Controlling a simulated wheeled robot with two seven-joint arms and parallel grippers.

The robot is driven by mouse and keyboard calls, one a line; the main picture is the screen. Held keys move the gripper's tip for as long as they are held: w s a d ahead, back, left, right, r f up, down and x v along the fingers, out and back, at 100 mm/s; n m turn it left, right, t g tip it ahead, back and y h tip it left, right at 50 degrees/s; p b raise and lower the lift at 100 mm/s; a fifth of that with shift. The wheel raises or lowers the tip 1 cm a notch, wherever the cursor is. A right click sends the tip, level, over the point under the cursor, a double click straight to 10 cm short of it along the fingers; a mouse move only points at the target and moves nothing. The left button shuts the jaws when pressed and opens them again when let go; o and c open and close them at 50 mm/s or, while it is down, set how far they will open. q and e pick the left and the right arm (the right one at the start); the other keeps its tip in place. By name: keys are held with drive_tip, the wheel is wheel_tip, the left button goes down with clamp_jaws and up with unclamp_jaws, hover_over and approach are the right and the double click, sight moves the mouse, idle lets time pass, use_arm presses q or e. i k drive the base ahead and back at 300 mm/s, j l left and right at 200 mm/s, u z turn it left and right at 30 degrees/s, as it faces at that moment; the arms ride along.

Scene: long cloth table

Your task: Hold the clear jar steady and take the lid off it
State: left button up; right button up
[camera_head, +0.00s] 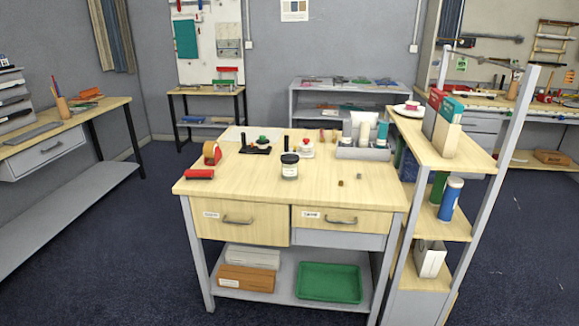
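The clear jar (289,171) stands upright on the wooden-topped table (240,195), a little left of the middle. It has a pale label band, and its dark lid (289,158) sits on top. Neither of my grippers shows in the head view, so both are apart from the jar as far as this view tells.
A grey caddy (362,152) with bottles stands behind right. A shelf rack (455,150) borders the right side. The front tabletop is clear.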

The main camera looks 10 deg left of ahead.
sight(290, 172)
drive_tip(key=i+j+z, duration=0.15)
drive_tip(key=i+j, duration=0.15)
drive_tip(key=i+j+z, duration=0.1)
drive_tip(key=i+j, duration=0.3)
drive_tip(key=i+j+z, duration=0.15)
drive_tip(key=i+j, duration=0.25)
drive_tip(key=i+j+z, duration=0.1)
drive_tip(key=i+j, duration=0.25)
drive_tip(key=i+j+z, duration=0.15)
drive_tip(key=i+j, duration=0.2)
drive_tip(key=j, duration=0.2)
drive_tip(key=i+j+z, duration=0.1)
drive_tip(key=i+j, duration=0.2)
drive_tip(key=j, duration=0.2)
